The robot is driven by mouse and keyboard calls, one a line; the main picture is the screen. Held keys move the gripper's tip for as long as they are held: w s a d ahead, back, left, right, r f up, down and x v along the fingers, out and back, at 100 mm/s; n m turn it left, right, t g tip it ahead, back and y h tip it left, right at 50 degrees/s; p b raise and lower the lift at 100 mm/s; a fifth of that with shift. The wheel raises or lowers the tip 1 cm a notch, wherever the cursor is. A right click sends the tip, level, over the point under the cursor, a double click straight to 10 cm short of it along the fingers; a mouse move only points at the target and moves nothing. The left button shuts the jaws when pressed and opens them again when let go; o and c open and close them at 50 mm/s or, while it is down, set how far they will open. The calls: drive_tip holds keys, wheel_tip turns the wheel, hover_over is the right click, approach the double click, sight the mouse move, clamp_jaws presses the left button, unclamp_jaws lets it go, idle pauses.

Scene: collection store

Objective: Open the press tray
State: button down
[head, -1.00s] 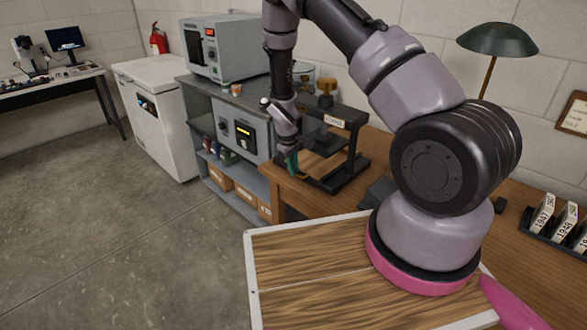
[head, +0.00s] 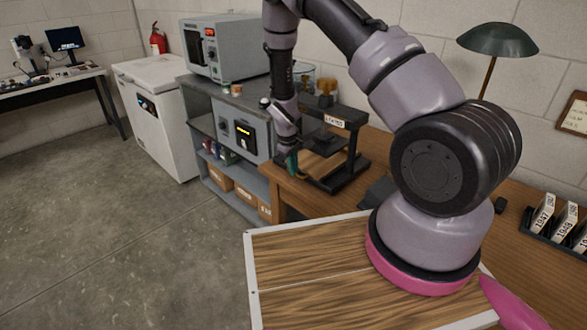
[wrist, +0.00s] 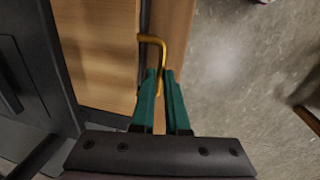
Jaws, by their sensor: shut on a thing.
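The black press (head: 352,152) stands on the wooden desk, with a brass knob on top. Its wooden tray (head: 322,164) sits low in the frame; in the wrist view the tray (wrist: 98,45) is at the left, beside dark press parts. A bent brass handle (wrist: 152,39) stands out from the tray's edge. My gripper (head: 290,162) is at the tray's near left side. In the wrist view its green fingers (wrist: 162,76) are close together, shut on the handle's end.
The desk edge (wrist: 177,30) runs just under the handle, with open concrete floor (wrist: 240,65) beyond. A grey shelf unit (head: 242,170) with an instrument stands close left of my gripper. A green lamp (head: 497,40) and a rack of labelled cards (head: 553,232) are at the right.

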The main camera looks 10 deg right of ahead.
drive_tip(key=shift+a, duration=0.1)
drive_tip(key=s+a, duration=0.5)
drive_tip(key=a, duration=0.3)
drive_tip(key=s+a, duration=0.5)
drive_tip(key=a, duration=0.2)
drive_tip(key=shift+s+a, duration=0.25)
drive_tip(key=shift+a, duration=0.1)
drive_tip(key=c, duration=0.9)
unclamp_jaws()
drive_tip(key=shift+r, duration=0.1)
drive_tip(key=r, duration=0.3)
drive_tip(key=a+r, duration=0.1)
drive_tip(key=r, duration=0.3)
drive_tip(key=s+r, duration=0.1)
drive_tip(key=r, duration=0.2)
drive_tip(key=shift+a+r, duration=0.25)
